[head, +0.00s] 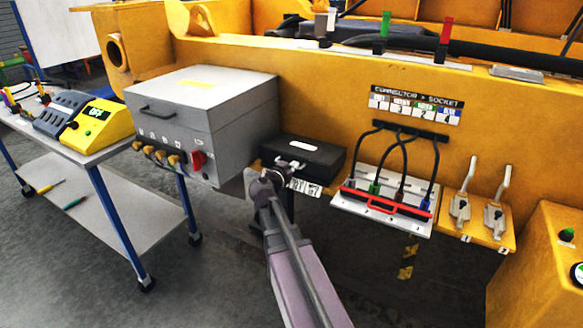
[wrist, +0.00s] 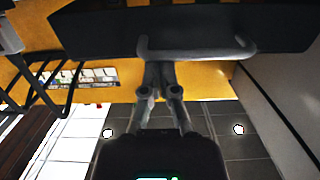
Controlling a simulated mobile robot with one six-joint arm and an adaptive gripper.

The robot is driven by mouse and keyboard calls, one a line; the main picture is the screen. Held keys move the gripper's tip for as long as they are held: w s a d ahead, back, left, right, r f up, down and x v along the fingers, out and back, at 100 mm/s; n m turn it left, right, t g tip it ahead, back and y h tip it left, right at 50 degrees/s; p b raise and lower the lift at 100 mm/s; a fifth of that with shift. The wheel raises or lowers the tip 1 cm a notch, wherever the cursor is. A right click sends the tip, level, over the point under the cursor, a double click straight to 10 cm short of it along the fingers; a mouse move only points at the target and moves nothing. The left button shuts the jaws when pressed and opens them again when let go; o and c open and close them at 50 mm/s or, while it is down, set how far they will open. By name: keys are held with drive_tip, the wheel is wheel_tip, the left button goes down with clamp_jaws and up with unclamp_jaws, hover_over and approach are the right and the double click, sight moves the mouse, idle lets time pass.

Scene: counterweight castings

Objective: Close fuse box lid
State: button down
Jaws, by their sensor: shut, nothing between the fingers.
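The fuse box appears to be the small black box (head: 318,158) on the yellow frame, right of the large grey cabinet. Its black top with a white label looks flat and down. Whether a small gap remains at its edge cannot be told. A grey bar handle shows at its front; in the wrist view this handle (wrist: 200,52) stands out from the dark box (wrist: 190,25). My gripper (wrist: 159,68) is shut and empty, its fingertips right at the handle bar. Contact cannot be told. In the head view my gripper (head: 277,172) covers the box's front left corner.
The grey cabinet (head: 203,110) stands close on the left. A socket panel (head: 384,212) with several dark cables and a red bar is to the right, then two toggle clamps (head: 477,215). A cart (head: 110,200) stands at far left. Floor in front is open.

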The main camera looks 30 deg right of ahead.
drive_tip(key=f, duration=0.1)
drive_tip(key=f+b, duration=0.2)
drive_tip(key=shift+s+a, duration=0.25)
drive_tip(key=shift+s, duration=0.1)
drive_tip(key=shift+s, duration=0.15)
drive_tip(key=shift+s+a+f+b, duration=0.1)
drive_tip(key=shift+a+f+b, duration=0.05)
drive_tip(key=shift+b, duration=0.15)
drive_tip(key=s+a+f+b, duration=0.3)
drive_tip(key=a+f+b, duration=0.1)
drive_tip(key=a, duration=0.3)
drive_tip(key=shift+s, duration=0.25)
drive_tip(key=shift+f, duration=0.1)
idle(0.5)
